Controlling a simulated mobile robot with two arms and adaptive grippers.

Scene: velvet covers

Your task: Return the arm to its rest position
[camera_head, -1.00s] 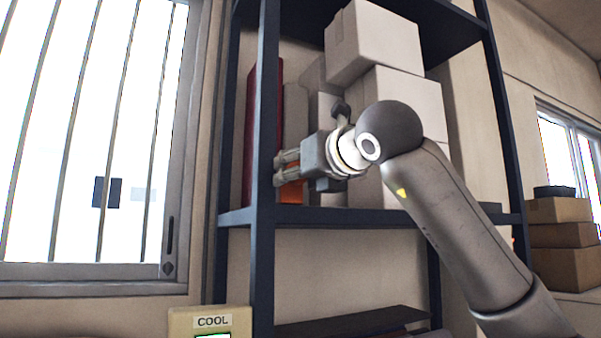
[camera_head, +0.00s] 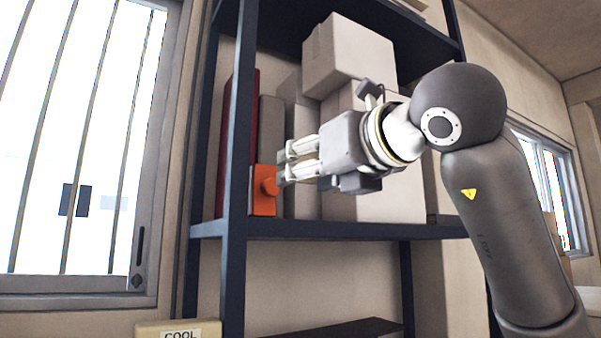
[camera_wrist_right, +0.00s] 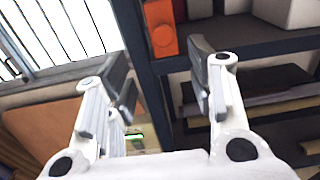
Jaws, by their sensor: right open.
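My right arm comes in from the right in the head view. Its gripper (camera_head: 286,165) points left, in front of the shelf boxes. In the right wrist view the gripper (camera_wrist_right: 160,85) has its two fingers wide apart with nothing between them. An orange object with a round knob (camera_head: 264,188) stands on the shelf just beyond the fingertips in the head view. It also shows in the right wrist view (camera_wrist_right: 160,28), past the fingers and apart from them. My left gripper is not in view.
A dark metal shelf (camera_head: 235,170) holds white boxes (camera_head: 347,52) and a dark red panel-like item (camera_head: 222,140). A barred window (camera_head: 75,140) is at the left. A box labelled COOL (camera_head: 178,330) is at the bottom. A lower shelf (camera_head: 335,330) shows below.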

